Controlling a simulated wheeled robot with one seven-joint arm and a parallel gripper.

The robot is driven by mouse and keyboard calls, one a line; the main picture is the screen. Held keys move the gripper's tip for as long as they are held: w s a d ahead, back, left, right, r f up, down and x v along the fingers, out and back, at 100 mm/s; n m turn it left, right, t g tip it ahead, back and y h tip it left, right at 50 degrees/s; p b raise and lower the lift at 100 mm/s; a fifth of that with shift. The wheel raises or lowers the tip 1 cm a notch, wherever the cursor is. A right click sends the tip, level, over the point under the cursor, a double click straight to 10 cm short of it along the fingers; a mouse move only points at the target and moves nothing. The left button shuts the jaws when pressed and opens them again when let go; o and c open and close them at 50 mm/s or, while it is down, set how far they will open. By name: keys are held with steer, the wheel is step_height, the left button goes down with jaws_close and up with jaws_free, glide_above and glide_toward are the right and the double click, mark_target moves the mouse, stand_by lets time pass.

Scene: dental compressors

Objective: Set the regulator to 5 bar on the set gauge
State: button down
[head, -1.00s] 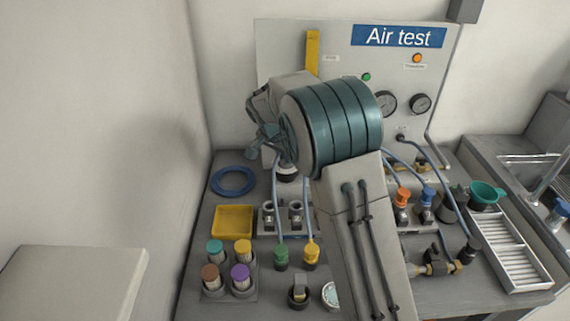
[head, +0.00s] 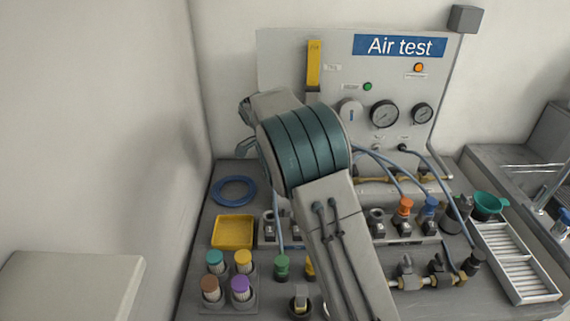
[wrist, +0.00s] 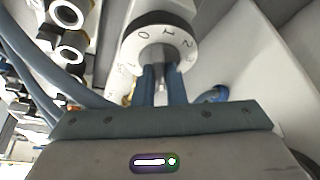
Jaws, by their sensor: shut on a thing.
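In the wrist view, my gripper (wrist: 162,82) has its two blue fingers closed on the middle of a round white dial, which I take for the regulator knob (wrist: 163,50). The dial has dark numerals around its face, with 0 and 2 legible, and a dark body behind it. In the head view my arm hides the gripper and the regulator. Two round gauges, a larger one (head: 384,114) and a smaller one (head: 422,113), show on the panel right of my arm. Their needles are too small to read, and I cannot tell which is the set gauge.
The Air test panel (head: 440,80) carries a yellow lever (head: 314,65), a green light (head: 367,87) and an orange light (head: 418,68). Blue hoses, brass fittings and a white slotted tray (head: 518,260) lie right of my arm. A yellow tray (head: 234,231) stands left.

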steer(key=c, duration=1.5)
jaws_free()
steer(key=v, duration=1.4)
steer(key=shift+f, duration=0.1)
